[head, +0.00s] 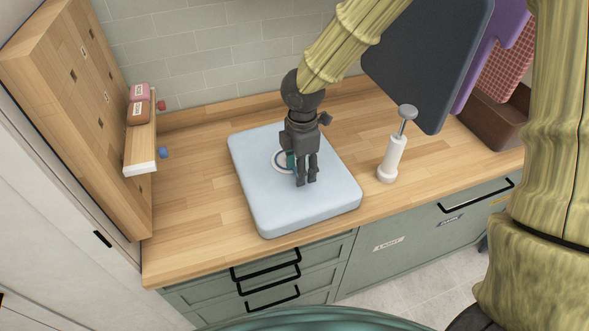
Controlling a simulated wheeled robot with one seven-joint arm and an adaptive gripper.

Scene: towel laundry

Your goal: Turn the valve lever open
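A pale blue, puffy square bag (330,200) lies flat on the wooden counter. A round white valve with a dark ring (278,158) sits on its top, partly hidden by my gripper. A small teal piece (291,161), which looks like the valve lever, shows at the left edge of my gripper; most of it is hidden. My gripper (306,182) points down over the valve, its fingertips just right of and in front of the ring. The fingers look close together, but whether they are apart, or touch the lever, I cannot tell.
A white hand pump (393,158) stands right of the bag. Dark, purple and red-checked towels hang at the upper right, by a brown box (492,125). A wooden pegboard with a small shelf (140,168) stands left. Counter left of the bag is clear.

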